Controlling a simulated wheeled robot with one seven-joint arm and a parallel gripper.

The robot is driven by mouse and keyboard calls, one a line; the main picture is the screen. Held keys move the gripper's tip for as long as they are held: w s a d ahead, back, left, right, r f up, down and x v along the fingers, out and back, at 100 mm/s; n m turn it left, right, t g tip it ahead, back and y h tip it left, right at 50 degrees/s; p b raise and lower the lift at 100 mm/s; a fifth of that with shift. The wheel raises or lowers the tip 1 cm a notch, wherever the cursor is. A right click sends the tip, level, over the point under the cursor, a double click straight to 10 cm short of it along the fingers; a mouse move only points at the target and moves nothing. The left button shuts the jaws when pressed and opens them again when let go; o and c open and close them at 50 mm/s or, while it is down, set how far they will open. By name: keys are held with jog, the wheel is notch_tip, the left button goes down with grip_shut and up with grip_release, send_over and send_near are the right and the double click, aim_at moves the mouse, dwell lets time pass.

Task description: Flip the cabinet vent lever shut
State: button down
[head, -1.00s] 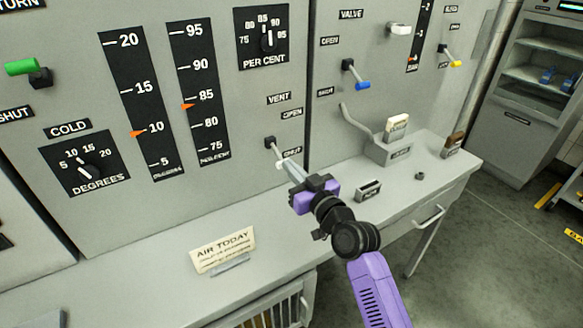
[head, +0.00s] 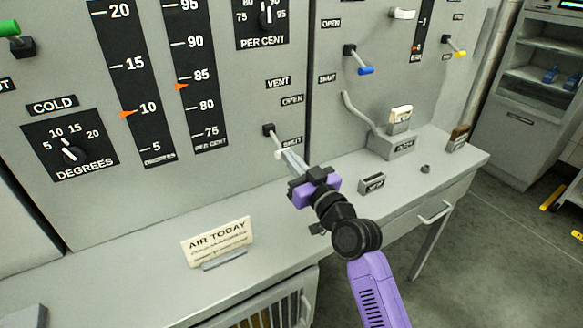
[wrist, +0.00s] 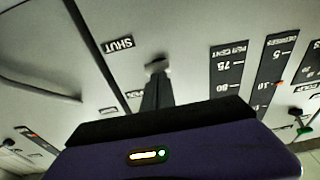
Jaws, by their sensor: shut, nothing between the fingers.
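The vent lever (head: 274,140) sits on the grey cabinet front below the VENT label (head: 278,83). Its dark pivot is left of and between the OPEN label (head: 292,100) and the SHUT label (head: 291,141). The lever slants down and right, its pale tip just below and left of the SHUT label. My gripper (head: 286,156) is shut and empty, its fingertips at the lever's tip. In the wrist view, upside down, the closed fingers (wrist: 155,92) reach up to the pale lever tip (wrist: 157,66). I cannot tell whether they touch it.
A lever with a blue handle (head: 365,71) is to the right, above a grey box (head: 392,146) on the counter. A small dark-fronted block (head: 372,184) lies right of my gripper. An AIR TODAY sign (head: 217,243) stands on the counter at lower left. Counter between is clear.

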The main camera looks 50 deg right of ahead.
jog(key=shift+f+b, duration=0.5)
jog(key=shift+b, duration=0.55)
jog(key=t+b, duration=0.1)
jog(key=b, duration=0.1)
jog(key=shift+w+f+b, duration=0.1)
jog(key=shift+b, duration=0.2)
jog(key=shift+r, duration=0.2)
